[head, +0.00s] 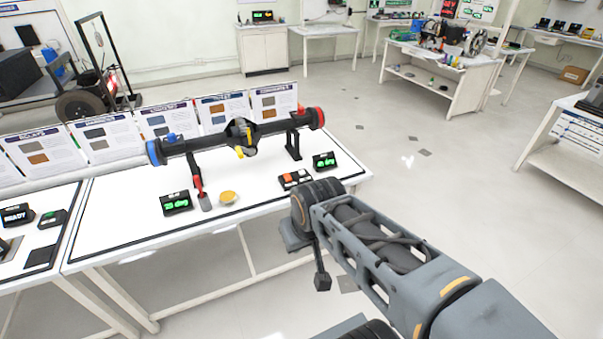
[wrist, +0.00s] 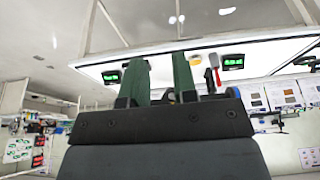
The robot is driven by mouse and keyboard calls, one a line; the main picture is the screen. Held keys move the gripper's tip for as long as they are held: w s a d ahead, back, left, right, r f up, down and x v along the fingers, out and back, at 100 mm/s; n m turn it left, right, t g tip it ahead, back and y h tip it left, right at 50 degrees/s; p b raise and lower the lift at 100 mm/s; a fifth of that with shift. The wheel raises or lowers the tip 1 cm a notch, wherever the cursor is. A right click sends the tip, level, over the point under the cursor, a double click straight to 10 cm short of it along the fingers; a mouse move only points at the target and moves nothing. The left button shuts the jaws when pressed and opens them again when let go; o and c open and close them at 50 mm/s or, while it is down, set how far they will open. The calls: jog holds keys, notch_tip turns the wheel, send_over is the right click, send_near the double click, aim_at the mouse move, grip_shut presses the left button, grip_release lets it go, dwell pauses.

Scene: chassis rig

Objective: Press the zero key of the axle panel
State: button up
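The axle panel (head: 295,179) is a small dark box with an orange-red key and lighter keys, lying on the white table near its front edge. Its key labels are too small to read, so I cannot tell which is the zero key. The black axle (head: 240,135) stands behind it on supports. My gripper (wrist: 158,60) shows two green fingers held apart with nothing between them. In the head view my arm's end is in front of the table, near the panel, and the fingers are not clear. In the wrist view the fingers seem to hide the panel.
A green display (head: 325,160) stands right of the panel, another (head: 176,202) to the left. A yellow disc (head: 228,197) and a red-handled tool (head: 202,193) lie between. Information boards (head: 220,110) line the back. The floor (head: 430,190) to the right is open.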

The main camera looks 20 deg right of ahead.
grip_shut()
dwell(1.4)
